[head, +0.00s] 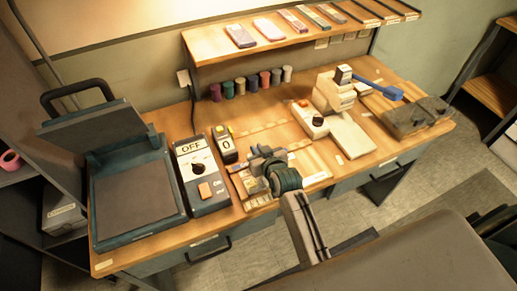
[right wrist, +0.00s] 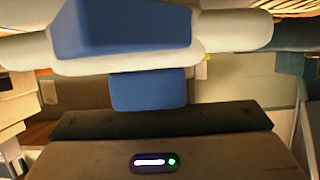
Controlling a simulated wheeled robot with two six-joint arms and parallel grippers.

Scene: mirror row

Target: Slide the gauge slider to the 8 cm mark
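My right gripper (head: 260,158) is over the middle of the workbench in the head view, with its arm coming up from below. Its fingers are small and partly hidden by the wrist, so I cannot tell whether they are open or shut. Beneath and beside it lies a low panel (head: 249,187) with small coloured parts, partly covered by the gripper. I cannot make out the gauge slider or its centimetre marks. In the right wrist view, a blue block and white rounded parts fill the upper part, and no fingertips can be made out. My left gripper is not in view.
On the workbench (head: 130,262), a dark open-lidded case (head: 140,205) stands left, beside a switch box (head: 200,170) reading OFF and a small counter (head: 226,143) showing 0. Several spools line the back.

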